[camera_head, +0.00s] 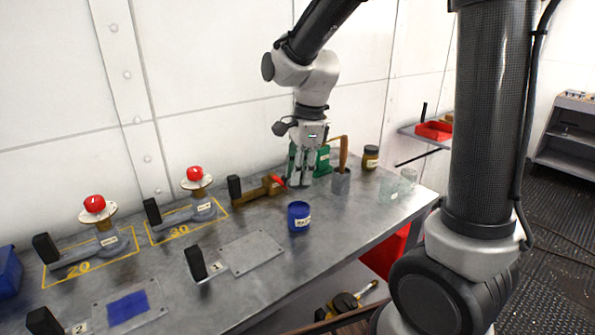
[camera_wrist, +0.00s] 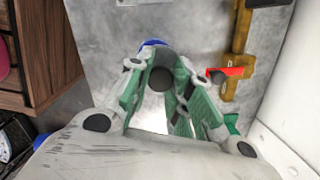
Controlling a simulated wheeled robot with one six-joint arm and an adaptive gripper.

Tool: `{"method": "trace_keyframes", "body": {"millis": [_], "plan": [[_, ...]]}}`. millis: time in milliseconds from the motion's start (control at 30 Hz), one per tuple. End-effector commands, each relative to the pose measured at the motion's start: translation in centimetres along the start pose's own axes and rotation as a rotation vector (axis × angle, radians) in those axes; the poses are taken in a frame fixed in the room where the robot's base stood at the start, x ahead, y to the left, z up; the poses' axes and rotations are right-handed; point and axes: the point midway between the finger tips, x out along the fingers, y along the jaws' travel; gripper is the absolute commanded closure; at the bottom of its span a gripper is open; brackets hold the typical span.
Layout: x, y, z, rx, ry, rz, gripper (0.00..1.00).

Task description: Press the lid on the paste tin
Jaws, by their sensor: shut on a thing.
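A blue tin (camera_head: 299,220) with a white label stands upright on the grey bench, in front of my gripper. A sliver of blue, likely its rim, shows in the wrist view (camera_wrist: 153,43), mostly hidden by the fingers. My gripper (camera_head: 300,180) points down above the bench, behind the tin and apart from it in the head view. Its green-padded fingers (camera_wrist: 161,72) are shut on a small dark round thing (camera_wrist: 161,80). I cannot tell whether this is the lid. No separate lid is clearly seen.
A brown clamp (camera_head: 258,190) with a red tip lies left of my gripper. A grey cup (camera_head: 341,181) with a wooden-handled tool, a dark jar (camera_head: 370,158) and a clear glass (camera_head: 409,176) stand right. A flat plate (camera_head: 251,252) lies left of the tin.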

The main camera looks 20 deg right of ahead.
Motion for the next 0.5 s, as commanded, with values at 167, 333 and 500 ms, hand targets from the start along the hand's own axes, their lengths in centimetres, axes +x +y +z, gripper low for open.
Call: {"method": "trace_keyframes", "body": {"millis": [167, 333, 500], "plan": [[1.4, 0.1, -0.2, -0.002, 0.001, 0.003, 1.0], [3.2, 0.2, -0.4, -0.001, 0.001, 0.003, 1.0], [4.8, 0.3, -0.6, 0.0, 0.001, 0.003, 1.0]]}}
